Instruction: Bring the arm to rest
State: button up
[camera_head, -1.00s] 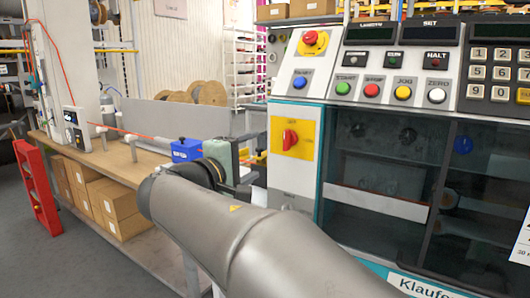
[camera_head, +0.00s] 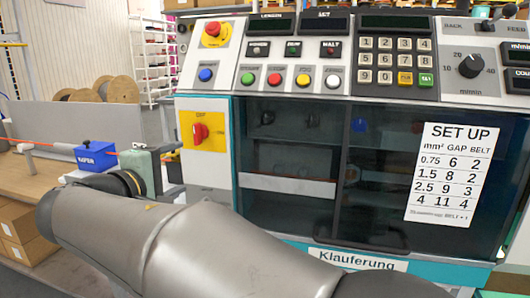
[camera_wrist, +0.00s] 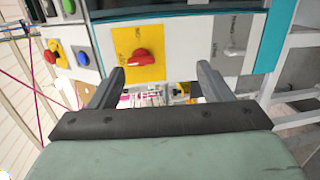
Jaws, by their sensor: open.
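My gripper (camera_wrist: 160,86) shows in the wrist view with its two dark fingers apart and nothing between them. Beyond the fingers is the machine's side panel with a red rotary switch on a yellow plate (camera_wrist: 138,54). In the head view my grey arm reaches from the bottom right toward the left. The fingers are hard to make out in the head view.
The machine (camera_head: 330,170) fills the middle and right, with buttons, a keypad (camera_head: 395,60) and a SET UP sheet (camera_head: 450,175). At left, a wooden bench (camera_head: 30,180) carries a blue block (camera_head: 96,155) on an orange cable. Cardboard boxes (camera_head: 20,235) stand below it.

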jog(key=s+d+f+m+g+h+p, duration=0.1)
jog(key=d+f+m+g+p, duration=0.25)
jog(key=d, duration=0.85)
jog(key=d+f+m+g+h+p, duration=0.15)
jog(key=d+f+g, duration=0.4)
jog(key=d, duration=0.65)
jog(key=s+d+f+m+g+y+p, duration=0.2)
jog(key=s+d+f+m, duration=0.1)
jog(key=s, duration=0.3)
jog(key=s+d+f+m+g+y+p, duration=0.2)
jog(key=s+d+m+y+p, duration=0.1)
jog(key=s, duration=0.4)
jog(key=s+d+f+m+g+y+p, duration=0.2)
jog(key=s+d+f+m, duration=0.1)
jog(key=s+d, duration=0.2)
jog(key=shift+s+d+f+m+g, duration=0.3)
jog(key=shift+s+m, duration=0.1)
jog(key=shift+s, duration=0.3)
